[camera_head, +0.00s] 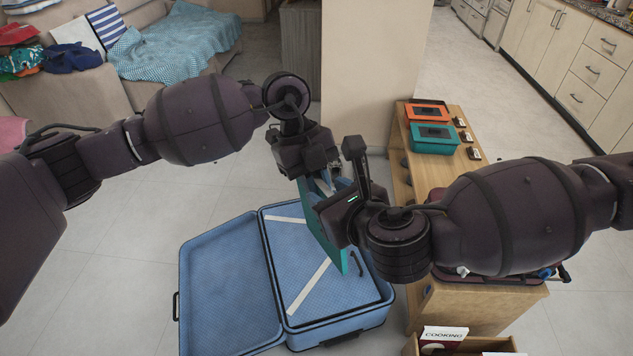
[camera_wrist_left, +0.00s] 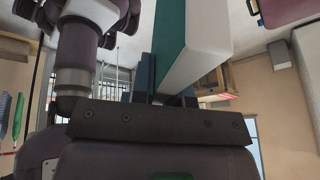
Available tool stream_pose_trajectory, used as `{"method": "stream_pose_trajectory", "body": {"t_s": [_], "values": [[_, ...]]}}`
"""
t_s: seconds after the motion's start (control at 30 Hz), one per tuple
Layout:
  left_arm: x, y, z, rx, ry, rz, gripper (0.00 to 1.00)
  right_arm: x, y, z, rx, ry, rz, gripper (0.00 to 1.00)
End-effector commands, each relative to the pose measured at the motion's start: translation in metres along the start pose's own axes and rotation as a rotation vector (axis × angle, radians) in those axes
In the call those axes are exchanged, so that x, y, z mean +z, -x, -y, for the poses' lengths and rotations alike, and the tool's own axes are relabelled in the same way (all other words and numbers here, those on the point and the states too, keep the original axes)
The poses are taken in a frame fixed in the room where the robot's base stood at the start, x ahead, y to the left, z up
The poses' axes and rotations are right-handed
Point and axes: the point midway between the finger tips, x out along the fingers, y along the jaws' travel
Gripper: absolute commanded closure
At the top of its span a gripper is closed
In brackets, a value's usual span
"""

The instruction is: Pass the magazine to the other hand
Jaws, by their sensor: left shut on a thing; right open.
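The magazine (camera_head: 328,240) is a flat teal thing with a pale edge, held tilted above the open suitcase. In the left wrist view the magazine (camera_wrist_left: 195,45) shows its teal face and white edge, rising from between my left fingers (camera_wrist_left: 166,98). My left gripper (camera_head: 318,178) is shut on the magazine at its upper end. My right gripper (camera_head: 335,192) is open, close beside the magazine and just right of my left gripper. The right gripper partly hides the magazine, and I cannot tell whether its fingers touch it.
A blue suitcase (camera_head: 225,285) lies open on the floor below. A wooden bench (camera_head: 454,300) on the right bears an orange box (camera_head: 428,112) and a teal box (camera_head: 433,140). A box labelled COOKING (camera_head: 445,333) stands at the front. A sofa (camera_head: 75,95) is at the back left.

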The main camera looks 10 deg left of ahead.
Motion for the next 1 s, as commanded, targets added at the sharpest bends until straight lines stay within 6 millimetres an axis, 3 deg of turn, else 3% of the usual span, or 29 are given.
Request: {"method": "stream_pose_trajectory", "body": {"t_s": [0.3,0.53,0.67,0.8,1.0], "values": [[0.0,0.001,0.0,-0.001,-0.001,0.0,1.0,0.0,0.045,0.0,0.002,0.0,0.001,0.56],[0.0,0.001,0.0,-0.001,-0.001,0.0,1.0,-0.005,0.059,-0.001,0.002,-0.008,-0.009,0.56],[0.0,0.001,0.0,-0.001,-0.001,0.0,1.0,-0.029,0.062,-0.006,0.009,-0.046,-0.055,0.56],[0.0,0.001,0.0,-0.001,-0.001,0.0,1.0,-0.068,0.067,-0.026,0.036,-0.131,-0.13,0.56],[0.0,0.001,0.0,-0.001,-0.001,0.0,1.0,-0.103,0.075,-0.057,0.064,-0.298,-0.202,0.56]]}}
